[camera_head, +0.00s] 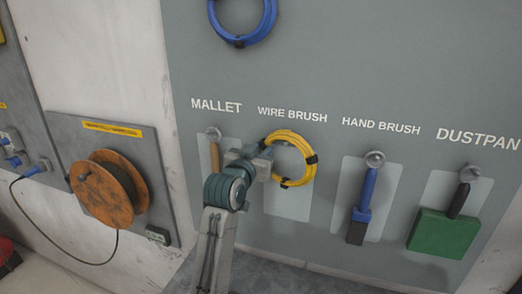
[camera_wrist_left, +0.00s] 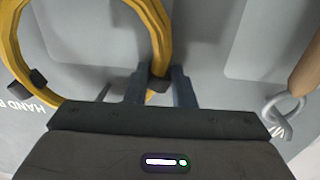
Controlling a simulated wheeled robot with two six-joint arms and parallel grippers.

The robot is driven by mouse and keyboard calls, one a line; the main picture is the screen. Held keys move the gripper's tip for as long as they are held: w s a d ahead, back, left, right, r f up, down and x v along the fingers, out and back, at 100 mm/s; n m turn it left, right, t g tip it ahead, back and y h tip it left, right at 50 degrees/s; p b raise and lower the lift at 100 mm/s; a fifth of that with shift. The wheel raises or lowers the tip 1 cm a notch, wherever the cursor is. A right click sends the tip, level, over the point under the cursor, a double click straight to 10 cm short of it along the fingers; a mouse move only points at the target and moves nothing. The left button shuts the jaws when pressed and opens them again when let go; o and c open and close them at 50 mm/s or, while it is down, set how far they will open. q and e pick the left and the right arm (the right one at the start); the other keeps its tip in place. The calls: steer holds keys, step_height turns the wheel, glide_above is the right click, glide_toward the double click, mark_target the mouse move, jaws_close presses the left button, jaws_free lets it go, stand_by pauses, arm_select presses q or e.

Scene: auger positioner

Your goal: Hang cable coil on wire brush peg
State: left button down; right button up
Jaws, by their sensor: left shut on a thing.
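The yellow cable coil (camera_head: 311,176) has black ties and hangs in front of the light panel (camera_head: 287,207) under the WIRE BRUSH label (camera_head: 292,114). My left gripper (camera_head: 268,151) is shut on the coil's left side. In the left wrist view the fingertips (camera_wrist_left: 158,88) close on the yellow coil (camera_wrist_left: 88,2) near a black tie. The wire brush peg cannot be made out clearly in the head view, behind the coil and gripper. I cannot tell whether the coil is around it. My right gripper is not in view.
The mallet (camera_head: 214,158) hangs close left of the gripper. The hand brush (camera_head: 366,195) and green dustpan (camera_head: 444,231) hang to the right. A blue coil (camera_head: 240,40) is above. An orange cable reel (camera_head: 103,198) is on the left wall.

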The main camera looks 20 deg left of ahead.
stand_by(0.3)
arm_select(q)
steer(key=c, duration=1.1)
jaws_free()
steer(key=shift+w, duration=0.1)
steer(key=shift+c, duration=0.2)
steer(key=shift+f, duration=0.1)
